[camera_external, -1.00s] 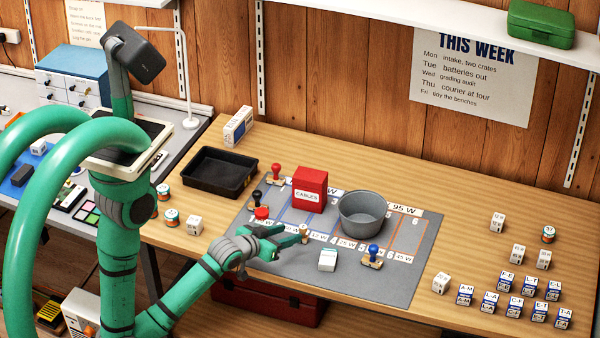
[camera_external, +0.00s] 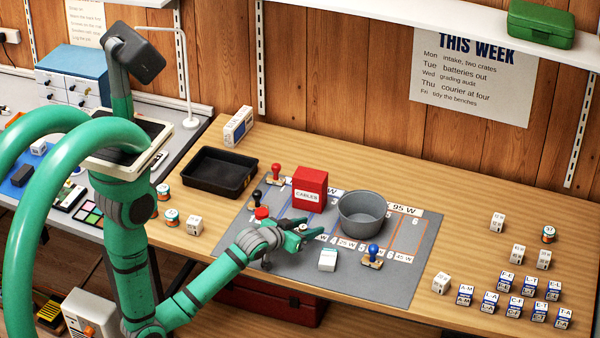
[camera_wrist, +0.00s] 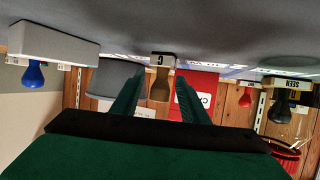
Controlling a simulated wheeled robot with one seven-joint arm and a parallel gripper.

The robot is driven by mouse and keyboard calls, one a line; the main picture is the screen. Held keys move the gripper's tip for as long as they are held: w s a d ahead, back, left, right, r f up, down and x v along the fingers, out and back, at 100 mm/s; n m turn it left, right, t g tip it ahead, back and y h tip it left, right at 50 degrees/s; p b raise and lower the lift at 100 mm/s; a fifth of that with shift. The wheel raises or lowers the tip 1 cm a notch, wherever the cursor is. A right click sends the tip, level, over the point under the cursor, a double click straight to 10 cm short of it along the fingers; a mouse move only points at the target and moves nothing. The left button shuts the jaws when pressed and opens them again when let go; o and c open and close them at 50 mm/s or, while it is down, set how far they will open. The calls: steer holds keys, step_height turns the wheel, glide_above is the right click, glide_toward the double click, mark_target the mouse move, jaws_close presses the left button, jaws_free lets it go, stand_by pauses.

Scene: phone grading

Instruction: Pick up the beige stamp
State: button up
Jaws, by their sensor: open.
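The beige stamp (camera_wrist: 160,82) has a tan, knobbed handle and a labelled base. In the wrist view, which is upside down, it shows between the two fingers of my gripper (camera_wrist: 158,92), with a small gap on each side. In the external view my gripper (camera_external: 314,226) is low over the grey mat (camera_external: 385,287), and its fingers mostly hide the stamp. The gripper is open and its fingers lie on either side of the stamp, not closed on it.
A red CABLES box (camera_external: 310,188) and a grey bowl (camera_external: 362,214) stand behind the gripper. A white box (camera_external: 327,260) and a blue stamp (camera_external: 373,252) are to its right. A black stamp (camera_external: 257,199), a red stamp (camera_external: 276,174) and a black tray (camera_external: 218,173) are to its left.

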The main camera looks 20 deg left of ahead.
steer(key=shift+x, duration=0.85)
steer(key=shift+r, duration=0.1)
jaws_close()
